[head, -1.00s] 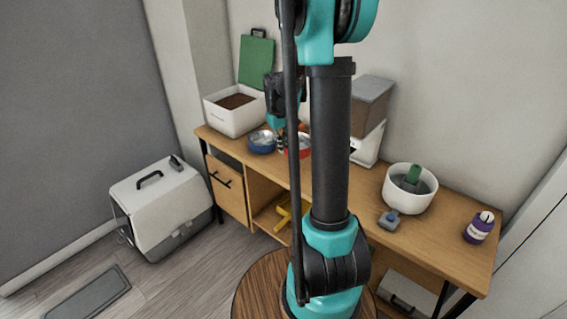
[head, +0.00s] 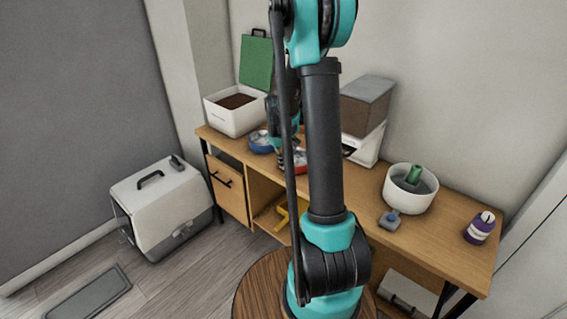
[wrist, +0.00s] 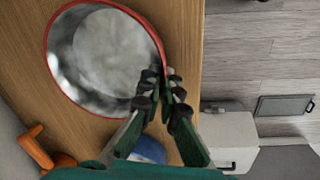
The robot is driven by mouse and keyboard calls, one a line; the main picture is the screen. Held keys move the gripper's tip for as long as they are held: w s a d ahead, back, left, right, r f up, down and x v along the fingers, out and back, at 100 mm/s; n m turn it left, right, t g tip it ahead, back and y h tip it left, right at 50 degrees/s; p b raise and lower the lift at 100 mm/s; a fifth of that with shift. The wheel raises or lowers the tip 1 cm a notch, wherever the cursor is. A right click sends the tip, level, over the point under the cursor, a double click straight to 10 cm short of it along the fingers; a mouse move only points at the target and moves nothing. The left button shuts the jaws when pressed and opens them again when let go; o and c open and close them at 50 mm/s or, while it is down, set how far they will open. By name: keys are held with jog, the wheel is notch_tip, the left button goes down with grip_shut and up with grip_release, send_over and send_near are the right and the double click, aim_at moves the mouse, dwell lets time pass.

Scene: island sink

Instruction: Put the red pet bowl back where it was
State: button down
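The red pet bowl (wrist: 105,62) has a red rim and a shiny metal inside. In the wrist view it is upright over the wooden desk, close to the front edge. My gripper (wrist: 163,82) is closed on its rim, one finger inside and one outside. In the head view the bowl (head: 300,168) is partly hidden behind my arm. I cannot tell whether its base touches the desk. A blue bowl (head: 261,142) stands just left of it, and part of it shows in the wrist view (wrist: 149,148).
A white bin (head: 236,117) with a green lid stands at the desk's left end. A white and grey dispenser (head: 367,112), a white tub (head: 397,198) with a green-handled tool, a small blue-grey item (head: 390,220) and a purple bottle (head: 479,229) stand to the right. An orange object (wrist: 34,150) is near the bowl.

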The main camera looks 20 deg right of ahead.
jog(key=c, duration=1.7)
grip_release()
notch_tip(320, 180, up, 11)
jog(key=a, duration=0.1)
jog(key=s+a+f+m+t, duration=0.1)
jog(key=s+f, duration=0.1)
jog(key=s, duration=0.6)
jog(key=s+a+f+m+t, duration=0.1)
jog(key=s+a+f, duration=0.1)
jog(key=s, duration=0.6)
jog(key=s+a+f+m+t+y, duration=0.1)
jog(key=s+f, duration=0.1)
jog(key=s, duration=0.6)
jog(key=shift+a+f+t, duration=0.1)
jog(key=shift+a+t, duration=0.2)
jog(key=shift+t, duration=0.1)
jog(key=shift+w, duration=0.1)
